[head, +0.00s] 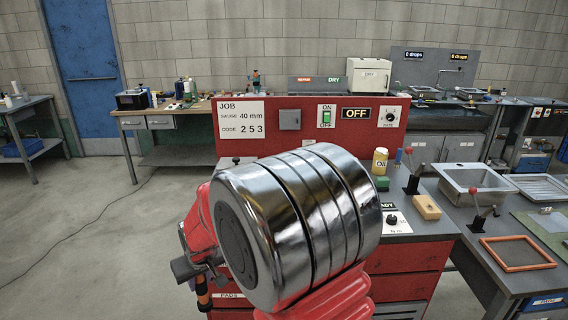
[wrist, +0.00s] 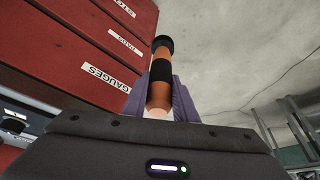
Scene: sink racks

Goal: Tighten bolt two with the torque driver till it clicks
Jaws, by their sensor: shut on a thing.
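My gripper (wrist: 160,92) is shut on an orange and black handled tool (wrist: 160,70), which appears to be the torque driver. The handle stands between the purple fingers in the wrist view and points away from the palm. In the head view part of the orange tool (head: 203,294) shows at lower left, below my wrist and in front of the red bench. My arm covers the middle of the head view. I cannot make out bolt two in either view.
The red bench (head: 397,286) has labelled drawers, one marked GAUGES (wrist: 106,77) in the wrist view. Its back panel carries a job card (head: 240,114), a green switch (head: 327,115) and an OFF sign (head: 356,113). A sink (head: 472,180) stands right. Open floor (head: 80,230) lies left.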

